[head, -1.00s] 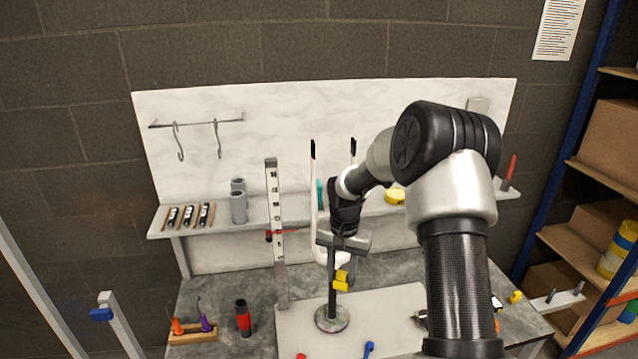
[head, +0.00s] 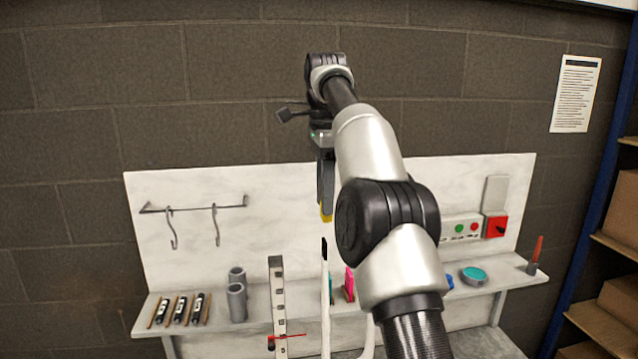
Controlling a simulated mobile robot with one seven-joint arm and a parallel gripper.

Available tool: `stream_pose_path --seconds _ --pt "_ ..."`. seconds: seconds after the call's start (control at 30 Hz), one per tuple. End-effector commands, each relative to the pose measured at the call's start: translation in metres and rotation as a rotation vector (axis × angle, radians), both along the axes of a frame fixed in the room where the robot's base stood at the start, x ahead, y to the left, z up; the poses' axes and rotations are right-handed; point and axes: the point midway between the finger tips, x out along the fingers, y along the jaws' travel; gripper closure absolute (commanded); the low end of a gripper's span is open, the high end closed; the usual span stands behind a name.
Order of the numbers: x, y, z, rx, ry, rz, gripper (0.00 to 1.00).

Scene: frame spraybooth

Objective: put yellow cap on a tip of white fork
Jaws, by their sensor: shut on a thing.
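My gripper (head: 325,192) is raised high in front of the back panel, fingers pointing down. It is shut on the yellow cap (head: 326,212), of which only a small part shows below the fingers. The white fork (head: 325,305) stands upright below, its left tine ending in a bare black tip (head: 324,248). In the picture the cap is a little above that tip, with a gap between them. Depth between them is hard to tell. The fork's right tine is mostly hidden behind my arm, and its base is out of view.
An upright metal ruler post (head: 278,300) stands left of the fork. A shelf holds grey cylinders (head: 237,300), black-labelled tubes (head: 180,310), a pink item (head: 349,284) and a teal disc (head: 474,276). A hook rail (head: 193,205) hangs on the panel at left.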

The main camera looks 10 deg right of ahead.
Motion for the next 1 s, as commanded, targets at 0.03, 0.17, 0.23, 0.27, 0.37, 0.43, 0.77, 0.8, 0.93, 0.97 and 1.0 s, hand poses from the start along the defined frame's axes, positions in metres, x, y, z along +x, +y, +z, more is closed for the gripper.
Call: stream_pose_path --seconds 0.03,0.17,0.23,0.27,0.37,0.43,0.77,0.8,0.93,0.97,1.0 --pt "-0.001 0.001 0.003 0.0 -0.002 -0.005 0.88" --pt "-0.002 0.001 0.005 0.0 -0.001 -0.011 0.88" --pt "-0.002 0.001 0.005 0.0 0.0 -0.011 0.88" --pt "-0.002 0.001 0.005 0.0 0.0 -0.01 0.88" --pt "-0.002 0.001 0.005 0.0 -0.001 -0.01 0.88" --pt "-0.002 0.001 0.005 0.0 -0.001 -0.01 0.88" --pt "-0.002 0.002 -0.005 0.0 -0.001 -0.009 0.88" --pt "-0.002 0.002 -0.008 0.0 -0.001 -0.009 0.88" --pt "-0.003 0.002 -0.018 0.0 0.0 -0.009 0.88" --pt "-0.003 0.002 -0.02 0.0 -0.001 -0.009 0.88" --pt "-0.003 0.002 -0.024 0.0 -0.001 -0.009 0.88"
